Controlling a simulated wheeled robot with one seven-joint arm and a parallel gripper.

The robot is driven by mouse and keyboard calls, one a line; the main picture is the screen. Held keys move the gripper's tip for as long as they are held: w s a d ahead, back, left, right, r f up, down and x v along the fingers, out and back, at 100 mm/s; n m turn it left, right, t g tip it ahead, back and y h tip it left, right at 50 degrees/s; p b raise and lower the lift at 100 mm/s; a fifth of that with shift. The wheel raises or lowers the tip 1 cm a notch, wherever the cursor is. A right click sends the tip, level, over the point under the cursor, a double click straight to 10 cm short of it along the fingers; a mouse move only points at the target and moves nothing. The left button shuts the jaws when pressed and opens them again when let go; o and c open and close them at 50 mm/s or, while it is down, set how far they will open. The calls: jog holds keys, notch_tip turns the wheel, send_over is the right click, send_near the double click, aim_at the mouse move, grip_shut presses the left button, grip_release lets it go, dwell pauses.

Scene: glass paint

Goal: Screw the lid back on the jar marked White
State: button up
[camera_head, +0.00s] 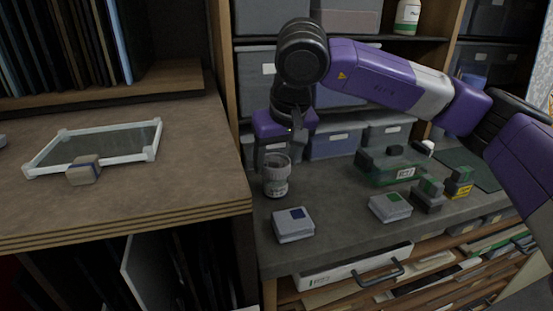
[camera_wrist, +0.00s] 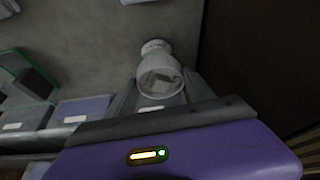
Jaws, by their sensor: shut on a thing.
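The jar (camera_head: 276,187) stands upright on the grey bench, at the left end near the wooden cabinet. A wider round piece, seemingly the lid (camera_head: 278,161), is at its top. My gripper (camera_head: 274,154) points down from above and is shut on this round piece. In the wrist view the lid (camera_wrist: 160,76) sits between my grey fingers, with the narrower, pale jar (camera_wrist: 155,47) beyond it. The two look in line, but I cannot tell whether they touch or how far the lid is threaded. The jar's marking is not readable.
A box with a blue square (camera_head: 293,224) stands in front of the jar; one with a green square (camera_head: 390,207) is further right. A green-edged case (camera_head: 392,168) and small blocks are to the right. Bins (camera_head: 333,142) stand behind. A wooden worktop (camera_head: 130,205) is close on the left.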

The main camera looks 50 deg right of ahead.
jog(key=shift+f+b, duration=0.15)
jog(key=shift+b, duration=0.2)
dwell(0.3)
jog(key=shift+m, duration=0.5)
jog(key=shift+w+a+m+g+h+b, duration=0.1)
jog(key=shift+m+g+h+b, duration=0.25)
jog(key=shift+m+b, duration=0.5)
jog(key=shift+a+m+g+h+b, duration=0.1)
jog(key=shift+m+g+h+b, duration=0.25)
jog(key=shift+m, duration=0.9)
